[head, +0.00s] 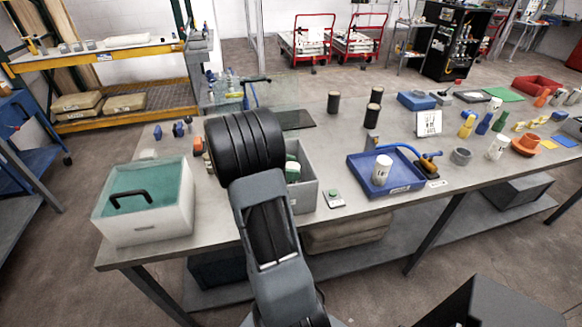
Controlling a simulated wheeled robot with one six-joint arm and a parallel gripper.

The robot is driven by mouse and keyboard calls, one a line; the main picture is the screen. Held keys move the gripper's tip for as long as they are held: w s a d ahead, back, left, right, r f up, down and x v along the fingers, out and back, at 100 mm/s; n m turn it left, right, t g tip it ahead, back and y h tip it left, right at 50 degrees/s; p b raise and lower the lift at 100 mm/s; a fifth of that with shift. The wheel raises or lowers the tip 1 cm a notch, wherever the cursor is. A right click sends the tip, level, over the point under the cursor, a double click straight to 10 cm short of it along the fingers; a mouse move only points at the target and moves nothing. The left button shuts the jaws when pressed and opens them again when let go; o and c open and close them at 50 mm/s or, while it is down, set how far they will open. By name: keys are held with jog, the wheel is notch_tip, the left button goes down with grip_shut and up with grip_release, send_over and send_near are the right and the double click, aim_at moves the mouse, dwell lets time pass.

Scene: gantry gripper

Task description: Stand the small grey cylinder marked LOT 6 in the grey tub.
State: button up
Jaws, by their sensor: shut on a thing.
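The grey tub (306,198) stands on the workbench just right of my arm, which covers its left part. A green and white item (292,170) shows inside it. My arm's grey link and black ribbed joint rise across the middle of the view. My gripper is not visible, and neither is anything it might hold. I cannot make out a cylinder marked LOT 6. A short grey round piece (461,157) stands right of the blue tray, but no marking on it is legible.
A white bin with a green lid (143,220) stands at the bench's left end. A blue tray (362,178) holds a white labelled cylinder (382,170). Dark cylinders (372,115) stand behind it. Many small items crowd the right side. A small device (333,198) lies beside the tub.

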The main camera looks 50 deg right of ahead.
jog(key=shift+f, duration=0.3)
jog(key=o, duration=1.2)
jog(key=shift+r, duration=0.25)
jog(key=b+v, duration=0.1)
jog(key=v, duration=1.1)
jog(key=shift+r, duration=0.4)
